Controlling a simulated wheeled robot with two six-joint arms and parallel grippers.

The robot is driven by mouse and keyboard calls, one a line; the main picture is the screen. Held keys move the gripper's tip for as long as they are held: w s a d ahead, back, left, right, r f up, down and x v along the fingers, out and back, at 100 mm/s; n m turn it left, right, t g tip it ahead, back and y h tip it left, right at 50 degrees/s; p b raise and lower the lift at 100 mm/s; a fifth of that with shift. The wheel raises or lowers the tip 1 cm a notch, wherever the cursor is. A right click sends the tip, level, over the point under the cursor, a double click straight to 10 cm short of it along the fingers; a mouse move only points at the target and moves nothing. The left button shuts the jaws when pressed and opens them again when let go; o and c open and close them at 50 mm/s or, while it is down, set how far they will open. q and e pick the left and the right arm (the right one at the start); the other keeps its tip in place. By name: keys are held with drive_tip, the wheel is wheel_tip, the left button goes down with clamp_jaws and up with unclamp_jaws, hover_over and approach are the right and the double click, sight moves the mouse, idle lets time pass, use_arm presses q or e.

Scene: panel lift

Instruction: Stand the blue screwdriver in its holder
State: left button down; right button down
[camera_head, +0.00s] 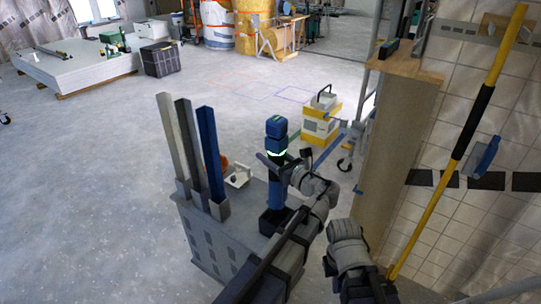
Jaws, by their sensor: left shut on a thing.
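The blue screwdriver (276,128) is upright over the grey cart (240,250). It has a blue top and a glowing pale ring. My left gripper (279,163) is shut around it just below the ring. A blue column continues below the gripper to a dark square base (272,222), which looks like the holder, on the cart top. I cannot tell where the screwdriver ends and the holder begins, or whether it rests on the base. My right arm is at the bottom right; its gripper does not show.
Grey, dark and blue upright channels (209,150) stand in sockets on the cart's left side. A small white tray (238,176) sits at its back. A wooden panel edge (395,150) and tiled wall with a yellow-black pole (470,130) stand right.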

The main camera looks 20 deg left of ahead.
sight(273, 181)
use_arm(q)
drive_tip(key=shift+f+b, duration=1.5)
drive_tip(key=shift+f, duration=0.25)
drive_tip(key=shift+f+b, duration=2.85)
idle(1.6)
unclamp_jaws()
idle(0.3)
drive_tip(key=shift+s+d, duration=0.15)
idle(0.6)
drive_tip(key=shift+s+d, duration=0.2)
drive_tip(key=shift+d, duration=0.1)
drive_tip(key=shift+s+d, duration=0.1)
